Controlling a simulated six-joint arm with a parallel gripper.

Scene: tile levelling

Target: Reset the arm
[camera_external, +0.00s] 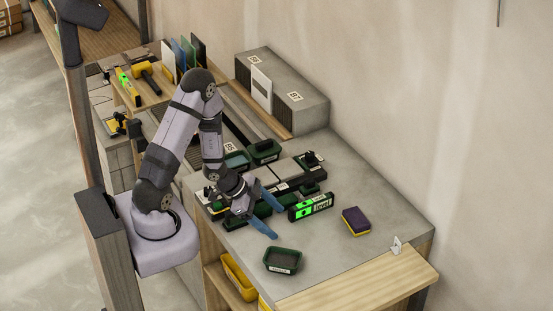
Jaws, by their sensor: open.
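My gripper (267,212) hangs at the end of my arm, low over the grey worktop (330,255). Its two blue fingers are spread apart and nothing shows between them. A green-and-black spirit level (311,207) lies just to the right of the fingers, apart from them as far as this view shows. Dark tiles and green-edged pieces (262,209) lie under and behind the gripper, partly hidden by it. My arm is bent, its elbow raised high above the bench.
A dark green tray (282,261) stands near the front edge. A purple-and-yellow sponge (355,221) lies to the right. Another green tray (264,151) and a grey block (284,90) stand behind. A yellow bin (239,277) is below the worktop. The right part of the worktop is mostly clear.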

